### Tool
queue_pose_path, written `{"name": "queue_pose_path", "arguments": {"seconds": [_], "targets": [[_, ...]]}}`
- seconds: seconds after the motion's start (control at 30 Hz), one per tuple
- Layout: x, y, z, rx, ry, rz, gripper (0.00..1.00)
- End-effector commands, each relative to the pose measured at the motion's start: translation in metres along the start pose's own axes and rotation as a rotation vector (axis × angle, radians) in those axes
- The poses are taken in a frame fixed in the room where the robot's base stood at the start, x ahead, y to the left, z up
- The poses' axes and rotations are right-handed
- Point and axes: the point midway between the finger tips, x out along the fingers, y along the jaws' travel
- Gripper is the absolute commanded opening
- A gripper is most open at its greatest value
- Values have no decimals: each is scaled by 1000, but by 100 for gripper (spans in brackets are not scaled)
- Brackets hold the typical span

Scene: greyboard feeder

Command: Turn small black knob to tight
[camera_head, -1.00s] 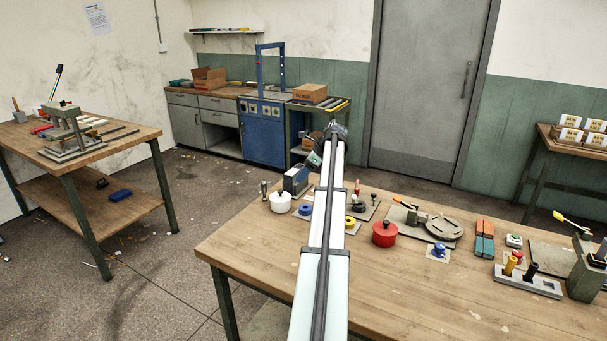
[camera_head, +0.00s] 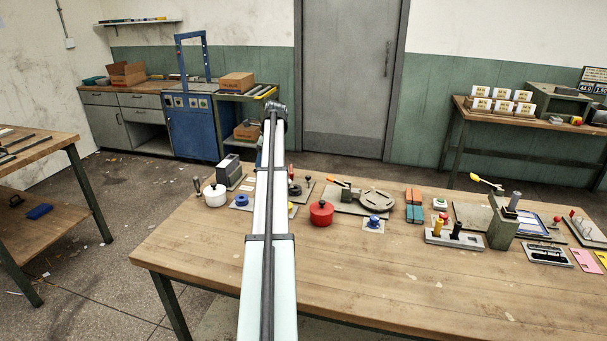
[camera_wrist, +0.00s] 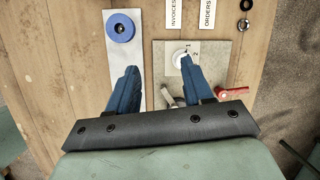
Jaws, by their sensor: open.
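My gripper (camera_wrist: 158,68) is open and empty in the wrist view, its two blue fingers pointing over the bench. The right fingertip overlaps a white dial (camera_wrist: 180,57) marked 1 and 2 on a grey plate (camera_wrist: 218,54). The left fingertip lies over a pale plate (camera_wrist: 110,55) with a blue round knob (camera_wrist: 122,27). Two small dark round parts (camera_wrist: 243,24) sit at the upper right of the wrist view; I cannot tell whether one is the small black knob. In the head view a dark round part (camera_head: 295,190) shows just right of my arm. No "tight" marking is readable.
A red lever (camera_wrist: 233,92) lies right of the gripper. INVOICES and ORDERS labels (camera_wrist: 207,12) are at the top. In the head view a white pot (camera_head: 215,196) and a red pot (camera_head: 321,213) stand near my arm. The bench front (camera_head: 400,285) is clear.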

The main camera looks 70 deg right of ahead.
Motion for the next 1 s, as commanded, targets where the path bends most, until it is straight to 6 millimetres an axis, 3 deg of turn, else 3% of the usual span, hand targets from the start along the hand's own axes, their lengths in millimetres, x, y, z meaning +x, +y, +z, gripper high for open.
{"name": "queue_pose_path", "arguments": {"seconds": [0.2,0.43,0.7,1.0], "targets": [[-13,-40,-54,-162,283,-64,51],[-37,-64,-100,-442,573,-45,51],[-46,-69,-112,-677,659,16,51],[-35,-71,-119,-735,659,37,51]]}}
